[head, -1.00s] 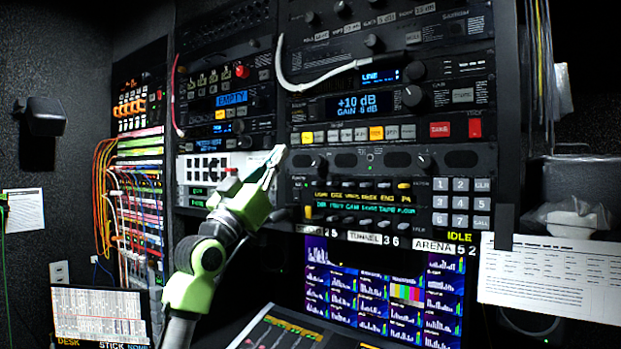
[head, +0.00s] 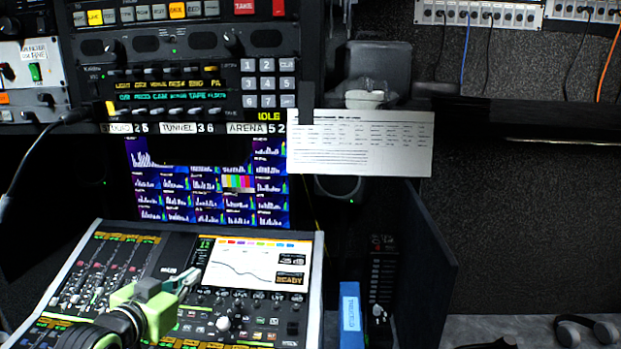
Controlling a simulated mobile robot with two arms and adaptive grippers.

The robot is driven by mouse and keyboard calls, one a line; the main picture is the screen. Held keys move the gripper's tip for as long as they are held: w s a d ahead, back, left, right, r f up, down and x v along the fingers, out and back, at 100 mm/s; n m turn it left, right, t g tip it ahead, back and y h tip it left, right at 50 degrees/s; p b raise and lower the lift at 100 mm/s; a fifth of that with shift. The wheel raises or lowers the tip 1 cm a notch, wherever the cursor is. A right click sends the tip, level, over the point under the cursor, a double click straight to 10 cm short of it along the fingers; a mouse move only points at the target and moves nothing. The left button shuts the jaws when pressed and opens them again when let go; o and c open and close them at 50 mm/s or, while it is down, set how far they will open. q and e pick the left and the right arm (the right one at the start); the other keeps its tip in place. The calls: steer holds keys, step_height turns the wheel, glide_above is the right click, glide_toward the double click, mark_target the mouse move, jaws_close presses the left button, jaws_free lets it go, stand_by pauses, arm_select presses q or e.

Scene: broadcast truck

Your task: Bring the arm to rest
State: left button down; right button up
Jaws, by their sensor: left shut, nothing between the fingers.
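My left gripper (head: 188,278) comes in from the lower left on a green and black arm. Its grey fingers are shut with nothing between them. The gripper and wrist hide part of the console's lower left. My right gripper is not in view.
An equipment rack (head: 190,46) and a monitor of level meters (head: 205,185) stand behind the console. A paper sheet (head: 360,142) hangs to their right. A blue labelled item (head: 351,314) stands right of the console. Headphones (head: 588,331) lie at the lower right.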

arm_select(q)
steer(key=s+d+f+g, duration=0.1)
steer(key=s+f+g, duration=0.1)
steer(key=s+f, duration=0.6)
steer(key=s+d+f+g+y, duration=0.1)
steer(key=s+d+f+g, duration=0.1)
steer(key=s+f, duration=0.6)
steer(key=s+d+f+g+y, duration=0.1)
steer(key=s+f+g, duration=0.3)
steer(key=s+f, duration=0.4)
steer(key=shift+s+d+f+n, duration=0.2)
steer(key=shift+s+d, duration=0.1)
steer(key=shift+s, duration=0.15)
steer(key=shift+s+d+f+n, duration=0.2)
steer(key=shift+s+d, duration=0.05)
steer(key=shift+s, duration=0.2)
steer(key=s+f+g+y, duration=0.1)
steer(key=s+f+g, duration=0.2)
steer(key=s, duration=0.9)
step_height(320, 180, down, 26)
steer(key=s+g, duration=0.1)
steer(key=g, duration=0.1)
steer(key=s+a+f+b, duration=0.1)
steer(key=s+a+f, duration=0.2)
steer(key=s+f, duration=1.4)
steer(key=shift+s+f+g+b, duration=0.3)
steer(key=shift+s+f+g, duration=0.1)
steer(key=shift+f, duration=0.25)
